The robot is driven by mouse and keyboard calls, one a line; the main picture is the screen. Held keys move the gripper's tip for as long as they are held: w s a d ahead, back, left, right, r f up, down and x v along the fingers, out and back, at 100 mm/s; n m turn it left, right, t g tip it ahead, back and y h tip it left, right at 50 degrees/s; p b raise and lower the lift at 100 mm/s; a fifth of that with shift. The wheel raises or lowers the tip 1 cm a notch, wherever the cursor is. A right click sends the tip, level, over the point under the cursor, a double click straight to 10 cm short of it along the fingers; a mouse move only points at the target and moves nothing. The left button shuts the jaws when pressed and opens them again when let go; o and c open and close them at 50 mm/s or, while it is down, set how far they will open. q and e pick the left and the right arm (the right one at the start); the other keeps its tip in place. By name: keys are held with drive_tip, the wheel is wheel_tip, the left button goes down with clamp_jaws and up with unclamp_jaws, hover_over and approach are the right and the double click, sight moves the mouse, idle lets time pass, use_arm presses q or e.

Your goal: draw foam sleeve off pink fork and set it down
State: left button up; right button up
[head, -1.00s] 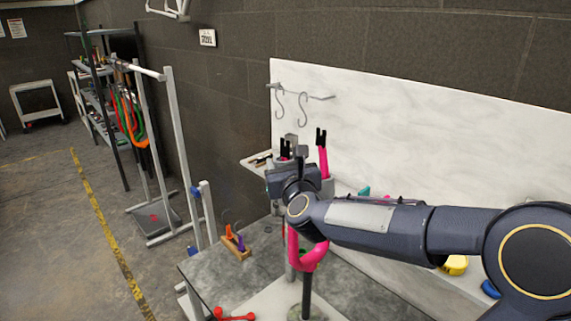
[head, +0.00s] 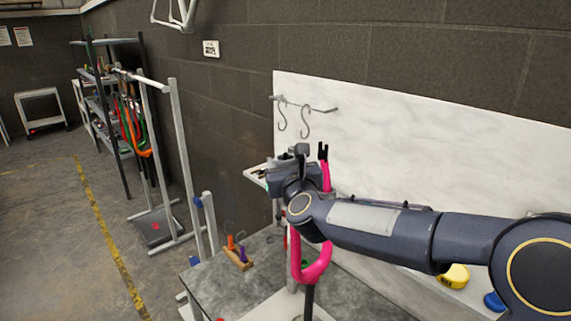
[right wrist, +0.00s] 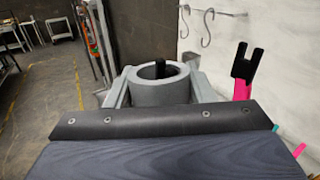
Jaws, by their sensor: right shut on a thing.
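The pink fork (head: 314,268) stands upright on a dark post, its crown low and its legs pointing up with black forked tips. My right gripper (head: 302,160) is at the height of the leg tips and covers the left one in the head view. In the right wrist view my right gripper (right wrist: 161,92) is shut on the grey foam sleeve (right wrist: 160,95), a short hollow cylinder. A black fork tip shows inside the sleeve's opening, so the sleeve is still around it. The other leg stands bare to the right (right wrist: 243,75). My left gripper is not in view.
A grey bench (head: 235,290) lies below, with a small wooden rack (head: 238,256) of coloured tools. A white back panel (head: 420,140) with a rail and two hooks (head: 305,120) stands behind. A small shelf (head: 256,172) is partly hidden by my gripper.

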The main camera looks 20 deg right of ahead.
drive_tip(key=shift+r, duration=0.1)
drive_tip(key=shift+w+r+p, duration=0.2)
drive_tip(key=shift+r+p, duration=0.95)
drive_tip(key=shift+r, duration=0.8)
drive_tip(key=shift+w+r+p, duration=0.2)
drive_tip(key=shift+r+p, duration=0.9)
drive_tip(key=shift+r, duration=0.9)
drive_tip(key=shift+r+p, duration=0.15)
drive_tip(key=shift+p, duration=0.15)
wheel_tip(320, 180, up, 4)
drive_tip(key=shift+a+f+p, duration=0.1)
drive_tip(key=shift+f+p, duration=0.1)
drive_tip(key=shift+p, duration=1)
drive_tip(key=shift+r, duration=0.1)
